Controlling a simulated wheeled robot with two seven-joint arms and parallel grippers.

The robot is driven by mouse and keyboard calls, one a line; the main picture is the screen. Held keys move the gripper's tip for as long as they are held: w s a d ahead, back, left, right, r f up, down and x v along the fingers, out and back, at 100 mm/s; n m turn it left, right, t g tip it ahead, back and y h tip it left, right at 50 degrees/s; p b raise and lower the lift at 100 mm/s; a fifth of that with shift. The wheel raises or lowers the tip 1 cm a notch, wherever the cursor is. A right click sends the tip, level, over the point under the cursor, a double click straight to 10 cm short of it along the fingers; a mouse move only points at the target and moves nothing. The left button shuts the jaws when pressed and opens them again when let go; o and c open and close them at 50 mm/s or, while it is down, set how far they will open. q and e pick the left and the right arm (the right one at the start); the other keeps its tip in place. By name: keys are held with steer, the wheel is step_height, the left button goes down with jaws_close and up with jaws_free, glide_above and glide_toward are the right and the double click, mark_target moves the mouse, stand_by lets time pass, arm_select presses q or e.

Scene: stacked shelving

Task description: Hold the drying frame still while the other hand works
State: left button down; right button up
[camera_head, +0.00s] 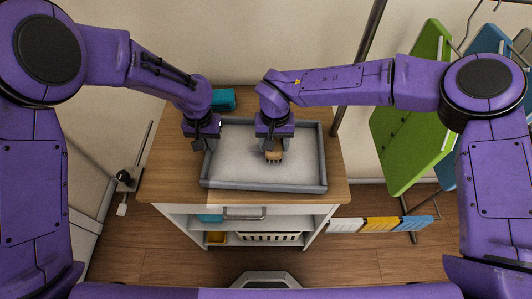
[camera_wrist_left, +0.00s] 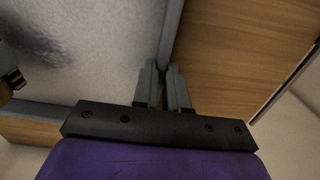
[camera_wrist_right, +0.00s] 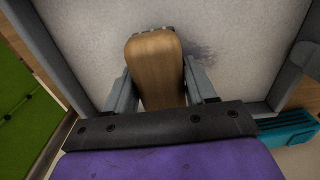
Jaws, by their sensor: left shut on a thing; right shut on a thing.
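The drying frame (camera_head: 265,187) is a grey rectangular rim around a pale, speckled panel, lying flat on the wooden worktop. My left gripper (camera_head: 203,147) is shut on the frame's left rim; the left wrist view shows the rim (camera_wrist_left: 171,40) running between its close-set fingers. My right gripper (camera_head: 273,147) is shut on a wooden-backed brush (camera_wrist_right: 155,70) over the panel. The brush also shows in the head view (camera_head: 274,157). Its bristles are mostly hidden beneath it, so contact with the panel is unclear. A dark smudge marks the panel beside the brush.
A teal object (camera_head: 223,99) lies behind the frame on the worktop (camera_head: 170,170). Shelves below hold a white slatted basket (camera_head: 268,238). A rack with green (camera_head: 412,105) and blue panels stands at the right. Bare worktop shows left of the frame.

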steer(key=shift+f, duration=0.75)
steer(key=shift+f, duration=0.45)
stand_by(1.3)
steer(key=shift+s, duration=0.7)
steer(key=shift+w+f, duration=0.1)
steer(key=shift+w, duration=0.8)
steer(key=shift+w+d, duration=0.1)
steer(key=shift+w, duration=0.45)
steer(key=shift+s, duration=0.1)
